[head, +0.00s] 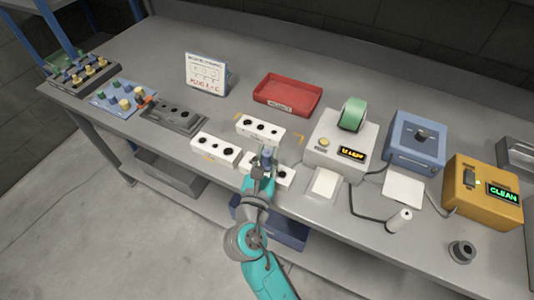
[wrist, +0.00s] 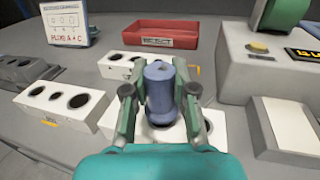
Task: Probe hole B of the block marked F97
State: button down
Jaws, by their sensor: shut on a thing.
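My gripper (head: 264,161) is shut on a blue cylindrical probe (wrist: 160,88), held upright between the two fingers in the wrist view. It stands over the middle part of the front white block (head: 285,176), which also shows in the wrist view (wrist: 213,128). A dark hole shows around or just beneath the probe's lower end; I cannot tell whether the tip is inside it. The fingers hide much of this block. A second white block (head: 215,150) lies to the left and a third (head: 260,131) lies behind. I cannot read F97 or hole letters on any block.
A red tray (head: 287,95) and a small sign (head: 206,74) stand behind. A grey holed block (head: 174,115) and a blue tray with knobs (head: 122,98) are left. A white machine with a green roll (head: 341,139), a blue box (head: 415,142) and a yellow CLEAN box (head: 483,190) are right.

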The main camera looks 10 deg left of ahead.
jog(key=shift+f, duration=0.65)
dwell(0.5)
jog(key=shift+r, duration=0.15)
dwell(0.8)
jog(key=shift+r, duration=2.85)
